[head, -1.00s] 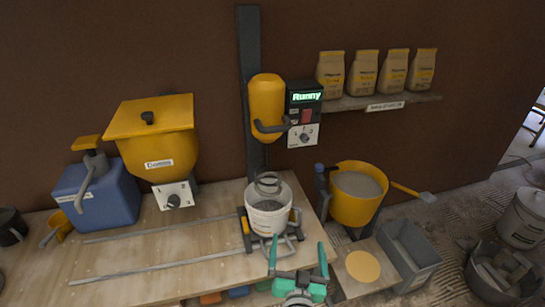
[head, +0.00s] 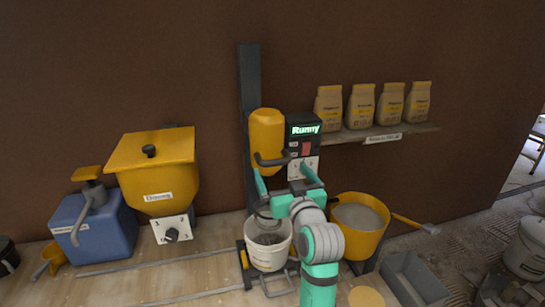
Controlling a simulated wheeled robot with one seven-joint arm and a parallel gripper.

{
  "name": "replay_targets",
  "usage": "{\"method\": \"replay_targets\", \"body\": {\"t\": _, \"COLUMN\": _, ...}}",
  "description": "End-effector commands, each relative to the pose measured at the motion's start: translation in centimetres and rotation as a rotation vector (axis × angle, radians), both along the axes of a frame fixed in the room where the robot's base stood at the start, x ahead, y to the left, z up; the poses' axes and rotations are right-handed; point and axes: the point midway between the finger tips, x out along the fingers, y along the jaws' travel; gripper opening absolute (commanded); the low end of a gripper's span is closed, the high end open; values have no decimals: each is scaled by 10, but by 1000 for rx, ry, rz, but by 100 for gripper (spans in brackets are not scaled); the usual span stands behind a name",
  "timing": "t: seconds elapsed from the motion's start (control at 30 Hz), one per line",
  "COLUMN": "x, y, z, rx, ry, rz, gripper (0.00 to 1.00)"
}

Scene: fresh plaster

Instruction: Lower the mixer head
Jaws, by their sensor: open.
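The mixer head (head: 265,132) is a yellow rounded body on a dark upright column (head: 249,75), raised above the bucket. A dark handle (head: 271,161) curves across its lower front. Below it, a white bucket (head: 268,255) with grey contents stands in a dark frame on the bench. A wire mixing tool shows at the bucket's mouth, partly hidden by my arm. My gripper (head: 284,178) is open and empty. Its green fingertips are just below the handle in the picture, one toward each end; I cannot tell whether they touch it.
A black control panel (head: 303,130) reading "Runny" sits right of the head. A yellow hopper (head: 155,170) and blue container (head: 95,228) stand left. A yellow bucket (head: 362,222) with a tool stands close right of my arm. A shelf (head: 365,138) of bags hangs right.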

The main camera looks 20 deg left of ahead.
Motion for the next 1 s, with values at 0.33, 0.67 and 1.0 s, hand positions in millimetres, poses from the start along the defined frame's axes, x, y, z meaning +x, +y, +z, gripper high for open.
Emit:
{"method": "replay_targets", "body": {"t": 0.33, "x": 44, "y": 31, "z": 0, "rx": 0, "ry": 0, "rz": 1, "gripper": 98}}
{"method": "replay_targets", "body": {"t": 0.67, "x": 80, "y": 54, "z": 0, "rx": 1, "ry": 1, "rz": -1, "gripper": 98}}
{"method": "replay_targets", "body": {"t": 1.0, "x": 85, "y": 60, "z": -1, "rx": 1, "ry": 0, "rz": 1, "gripper": 98}}
